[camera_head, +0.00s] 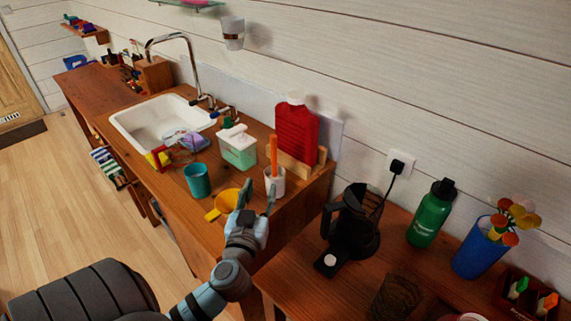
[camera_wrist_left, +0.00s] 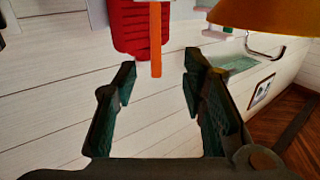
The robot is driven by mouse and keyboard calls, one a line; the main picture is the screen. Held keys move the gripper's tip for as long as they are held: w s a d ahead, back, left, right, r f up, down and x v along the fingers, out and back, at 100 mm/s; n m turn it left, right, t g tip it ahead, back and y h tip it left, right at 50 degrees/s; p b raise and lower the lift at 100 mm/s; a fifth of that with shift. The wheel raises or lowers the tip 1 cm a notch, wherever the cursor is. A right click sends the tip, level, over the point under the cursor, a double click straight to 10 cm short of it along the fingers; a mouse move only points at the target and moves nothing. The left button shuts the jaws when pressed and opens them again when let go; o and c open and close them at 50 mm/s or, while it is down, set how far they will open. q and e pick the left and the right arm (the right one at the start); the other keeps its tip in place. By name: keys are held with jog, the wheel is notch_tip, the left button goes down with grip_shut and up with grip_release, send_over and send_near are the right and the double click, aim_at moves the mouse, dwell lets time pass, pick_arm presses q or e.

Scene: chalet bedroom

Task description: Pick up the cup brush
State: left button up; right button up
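The brush's orange handle (camera_head: 274,155) stands upright in a white cup (camera_head: 276,187) near the counter's front right corner; its lower part is hidden in the cup. My left gripper (camera_head: 257,197) is in front of the cup, fingers spread and empty. In the left wrist view the open left gripper (camera_wrist_left: 160,68) has the orange handle (camera_wrist_left: 156,40) in line with the gap between its fingertips. The handle looks beyond the fingers, though the exact distance is hard to tell. My right gripper is not in view.
A yellow funnel (camera_head: 227,203) lies close beside the gripper, with a teal cup (camera_head: 198,181) to its left.

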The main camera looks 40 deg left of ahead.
aim_at(273, 157)
pick_arm(q)
jog(key=x, duration=0.4)
jog(key=p+x, duration=0.1)
jog(key=x, duration=0.4)
jog(key=p+x, duration=0.1)
jog(key=x, duration=0.3)
jog(key=shift+w+d+r, duration=0.15)
jog(key=shift+w+r, duration=0.25)
jog(key=shift+w, duration=0.4)
grip_shut()
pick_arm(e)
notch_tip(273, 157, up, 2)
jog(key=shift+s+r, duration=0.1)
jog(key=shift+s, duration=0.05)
